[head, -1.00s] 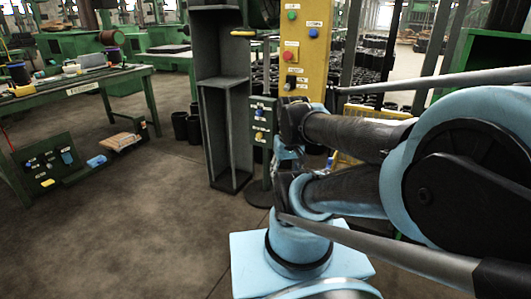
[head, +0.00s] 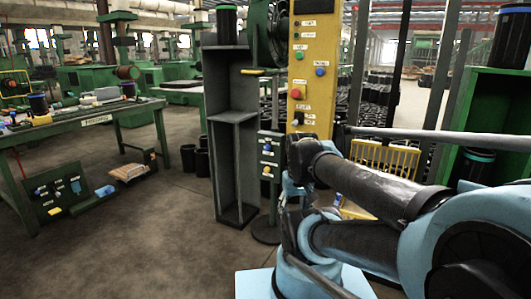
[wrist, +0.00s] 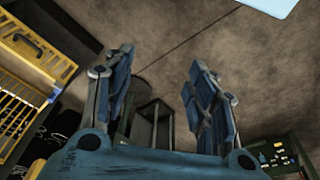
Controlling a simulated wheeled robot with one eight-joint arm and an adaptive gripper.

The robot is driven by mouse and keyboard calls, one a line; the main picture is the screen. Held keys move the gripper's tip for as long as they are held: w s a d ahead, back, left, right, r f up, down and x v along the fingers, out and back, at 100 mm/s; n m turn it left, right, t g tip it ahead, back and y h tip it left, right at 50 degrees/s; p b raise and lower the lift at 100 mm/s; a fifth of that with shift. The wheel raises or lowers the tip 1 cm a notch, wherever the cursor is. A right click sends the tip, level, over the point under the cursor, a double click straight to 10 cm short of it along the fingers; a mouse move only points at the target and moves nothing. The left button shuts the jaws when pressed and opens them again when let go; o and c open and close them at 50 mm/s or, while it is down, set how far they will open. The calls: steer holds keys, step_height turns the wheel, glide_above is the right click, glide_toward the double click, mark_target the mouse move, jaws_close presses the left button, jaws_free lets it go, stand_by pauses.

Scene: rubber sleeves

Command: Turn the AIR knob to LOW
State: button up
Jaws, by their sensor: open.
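A tall yellow control panel (head: 313,75) stands ahead in the head view. It carries a green button (head: 299,48), a blue button (head: 320,71), a red button (head: 296,94) and a dark knob (head: 298,119) low down. A smaller green panel (head: 268,158) with several knobs stands just left of it. The labels are too small to read, so I cannot tell which knob is AIR or its setting. My gripper (wrist: 160,75) is open and empty in the wrist view, pointing over bare floor. My arm hides its fingertips in the head view.
A dark shelf unit (head: 229,120) stands left of the panels. A green workbench (head: 80,125) is at left, with another knob panel (head: 55,190) below it. A yellow crate (head: 385,158) and a green cabinet (head: 495,105) are at right. The floor at lower left is clear.

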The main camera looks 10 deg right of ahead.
steer(key=w+d+r+n+t+h, duration=0.1)
steer(key=w+r+n+h, duration=0.3)
steer(key=w, duration=0.6)
steer(key=w+d+r+n+t+y, duration=0.15)
steer(key=w+n, duration=0.35)
steer(key=w, duration=0.6)
steer(key=w+r+n+t+h, duration=0.1)
steer(key=w+r+n+h, duration=0.3)
steer(key=w, duration=0.6)
steer(key=w+a+f+n+t, duration=0.15)
steer(key=w+n, duration=0.25)
steer(key=w, duration=0.4)
steer(key=w+a+f+n+t, duration=0.1)
steer(key=w+a+n, duration=0.25)
steer(key=w, duration=0.45)
steer(key=n+t+h, duration=0.1)
steer(key=n+t, duration=0.2)
steer(key=n, duration=0.5)
glide_toward(266, 148)
steer(key=x, duration=0.9)
steer(key=shift+w+f, duration=0.2)
steer(key=shift+f, duration=0.1)
steer(key=c, duration=1)
